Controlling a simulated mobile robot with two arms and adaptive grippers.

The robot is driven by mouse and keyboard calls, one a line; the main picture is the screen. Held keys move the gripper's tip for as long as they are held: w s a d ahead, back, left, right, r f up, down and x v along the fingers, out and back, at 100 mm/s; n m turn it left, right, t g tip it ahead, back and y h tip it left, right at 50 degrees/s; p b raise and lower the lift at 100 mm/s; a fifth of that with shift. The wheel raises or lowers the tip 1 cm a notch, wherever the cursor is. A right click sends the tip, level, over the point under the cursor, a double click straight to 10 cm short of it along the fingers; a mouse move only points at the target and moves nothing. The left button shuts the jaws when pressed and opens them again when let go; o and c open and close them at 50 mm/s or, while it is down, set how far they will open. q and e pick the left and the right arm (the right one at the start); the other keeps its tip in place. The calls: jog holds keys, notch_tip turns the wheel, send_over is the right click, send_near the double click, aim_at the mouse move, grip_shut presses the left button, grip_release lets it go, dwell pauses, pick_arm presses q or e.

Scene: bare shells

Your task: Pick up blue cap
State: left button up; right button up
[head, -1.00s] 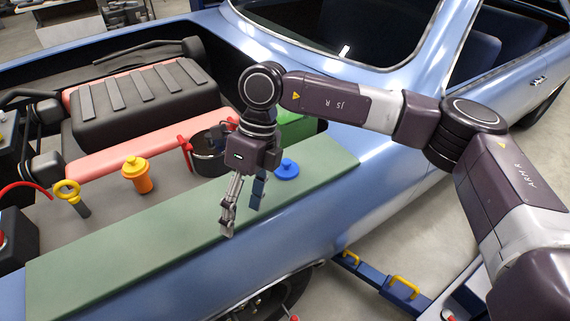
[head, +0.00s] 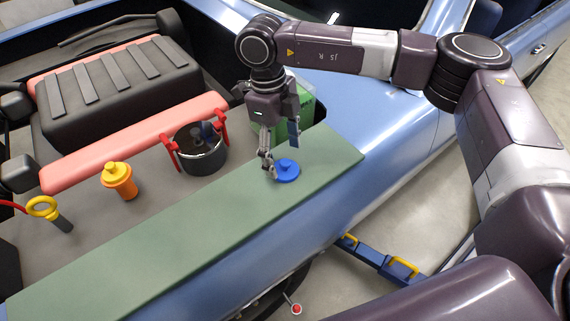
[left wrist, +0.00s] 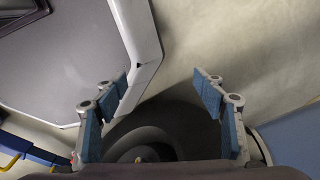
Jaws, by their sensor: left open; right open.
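The blue cap (head: 286,170) is a small round disc with a raised knob. It lies on the green mat (head: 200,220) along the car's edge in the head view. My right gripper (head: 281,158) is open, with its fingertips just above and around the cap's knob; I cannot tell whether they touch it. My left gripper (left wrist: 165,110) shows in the left wrist view, open and empty, pointing at the floor and a dark tyre. It is not seen in the head view.
A black pot with red handles (head: 203,158), an orange bottle with a yellow top (head: 119,180) and a yellow ring-handled tool (head: 50,212) stand left of the mat. A green container (head: 304,98) is behind my right gripper. The mat's left stretch is clear.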

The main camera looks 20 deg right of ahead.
aim_at(285, 161)
jog(key=f, duration=0.2)
jog(key=shift+d+f+p, duration=0.3)
jog(key=shift+p, duration=0.05)
jog(key=shift+f, duration=0.45)
jog(key=c, duration=1.2)
pick_arm(q)
jog(key=shift+w+r, duration=0.7)
pick_arm(e)
jog(key=shift+c, duration=0.2)
